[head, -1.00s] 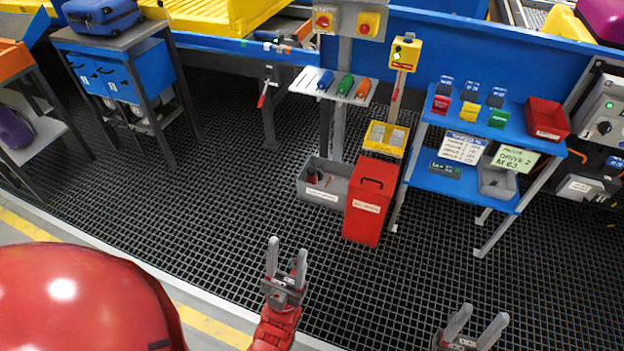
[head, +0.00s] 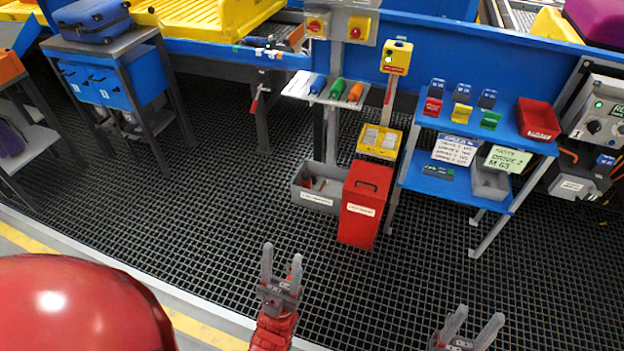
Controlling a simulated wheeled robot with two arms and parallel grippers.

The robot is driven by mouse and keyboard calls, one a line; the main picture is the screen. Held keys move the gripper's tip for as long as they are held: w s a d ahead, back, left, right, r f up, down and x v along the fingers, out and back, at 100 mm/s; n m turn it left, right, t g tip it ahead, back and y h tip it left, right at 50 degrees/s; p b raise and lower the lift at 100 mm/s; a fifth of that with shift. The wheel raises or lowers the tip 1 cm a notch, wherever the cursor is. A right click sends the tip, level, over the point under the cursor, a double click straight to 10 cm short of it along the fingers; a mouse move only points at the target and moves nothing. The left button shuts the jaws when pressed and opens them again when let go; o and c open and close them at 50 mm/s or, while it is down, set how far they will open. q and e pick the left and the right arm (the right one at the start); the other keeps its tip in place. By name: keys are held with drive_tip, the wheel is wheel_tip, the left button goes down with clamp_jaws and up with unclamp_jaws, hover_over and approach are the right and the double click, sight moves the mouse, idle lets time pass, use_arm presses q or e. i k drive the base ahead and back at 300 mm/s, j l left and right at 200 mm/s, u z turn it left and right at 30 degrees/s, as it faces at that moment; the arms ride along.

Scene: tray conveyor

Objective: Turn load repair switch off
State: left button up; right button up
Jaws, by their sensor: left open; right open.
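Several switch boxes stand at the back, their labels too small to read, so I cannot tell which is the load repair switch. A yellow box (head: 397,57) with a small lit indicator is on a post. A grey control panel (head: 600,115) with dark knobs and a green light is at the right edge. My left gripper (head: 281,265) is open and empty at lower middle. My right gripper (head: 474,328) is open and empty at the bottom right. Both are well apart from the switches.
A blue shelf unit (head: 470,190) with small blocks and a red bin (head: 538,119) stands at right. A red container (head: 364,205) and grey bin (head: 318,188) stand on the grating. A table with a blue suitcase (head: 92,20) is at left. The grated floor (head: 220,190) is open before me.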

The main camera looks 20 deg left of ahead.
sight(314, 26)
drive_tip(key=i+j+u, duration=0.1)
drive_tip(key=i+j, duration=0.3)
drive_tip(key=i+j+u, duration=0.1)
drive_tip(key=i+j, duration=0.3)
drive_tip(key=i+j+u, duration=0.1)
drive_tip(key=i+j, duration=0.25)
drive_tip(key=i, duration=0.2)
drive_tip(key=i+j+u, duration=0.15)
drive_tip(key=i+j, duration=0.15)
drive_tip(key=i, duration=0.15)
drive_tip(key=i+j+u, duration=0.1)
drive_tip(key=i+j, duration=0.2)
drive_tip(key=i, duration=0.2)
